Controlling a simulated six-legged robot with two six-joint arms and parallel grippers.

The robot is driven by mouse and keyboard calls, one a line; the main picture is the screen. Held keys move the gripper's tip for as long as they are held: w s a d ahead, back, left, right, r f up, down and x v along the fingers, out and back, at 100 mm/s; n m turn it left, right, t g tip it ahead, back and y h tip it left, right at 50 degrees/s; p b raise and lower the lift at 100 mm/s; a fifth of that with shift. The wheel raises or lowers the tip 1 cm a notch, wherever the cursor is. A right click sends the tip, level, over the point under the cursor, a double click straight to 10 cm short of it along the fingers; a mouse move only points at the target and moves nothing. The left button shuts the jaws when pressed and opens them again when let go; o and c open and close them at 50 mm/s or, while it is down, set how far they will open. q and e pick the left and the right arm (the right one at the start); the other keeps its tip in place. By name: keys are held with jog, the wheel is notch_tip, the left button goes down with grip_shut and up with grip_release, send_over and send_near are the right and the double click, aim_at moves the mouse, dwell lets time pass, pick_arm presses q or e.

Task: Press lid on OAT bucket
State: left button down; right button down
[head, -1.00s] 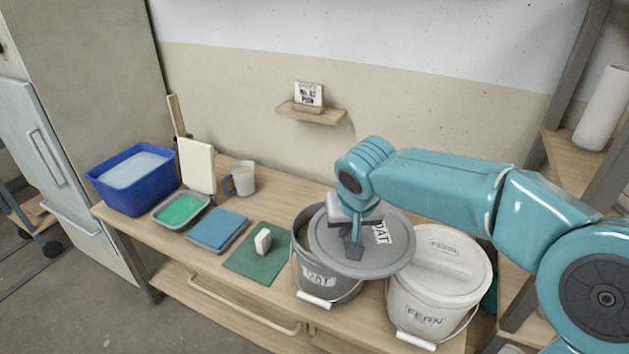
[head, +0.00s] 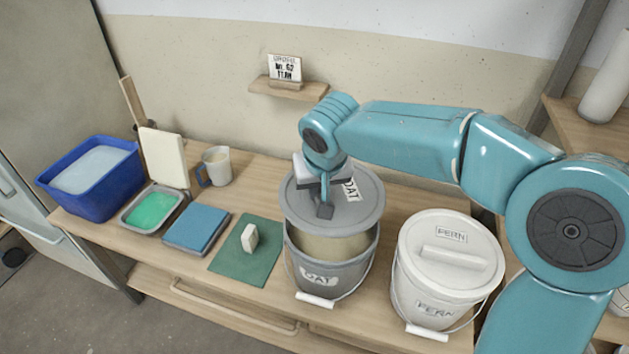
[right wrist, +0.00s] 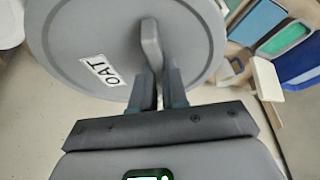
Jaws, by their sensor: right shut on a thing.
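The grey OAT bucket (head: 322,277) stands upright on the wooden table, its label facing front and its wire handle hanging down. Cream contents show at the front of its opening. My right gripper (head: 325,207) is shut on the bar handle of the round grey OAT lid (head: 360,213). The lid appears over the back part of the bucket, offset from the rim and not seated. In the right wrist view, the fingers (right wrist: 158,92) pinch the handle, and the lid (right wrist: 90,35) shows its OAT label. My left gripper is not in view.
The white FERN bucket (head: 410,280), with its lid on, stands close to the right. A green mat (head: 232,264) with a white block (head: 250,237) lies to the left. A small shelf (head: 290,92) is behind.

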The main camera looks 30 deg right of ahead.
jog(key=shift+s+f+b, duration=0.35)
jog(key=shift+f+b, duration=0.05)
jog(key=shift+f, duration=0.1)
notch_tip(320, 180, down, 4)
jog(key=b, duration=0.3)
jog(key=shift+f+b, duration=0.2)
jog(key=shift+b, duration=0.1)
jog(key=shift+f, duration=0.2)
jog(key=shift+w, duration=0.1)
jog(key=shift+b, duration=0.3)
jog(key=shift+f+b, duration=0.9)
jog(key=shift+b, duration=0.1)
dwell(1.0)
jog(key=c, duration=0.6)
grip_release()
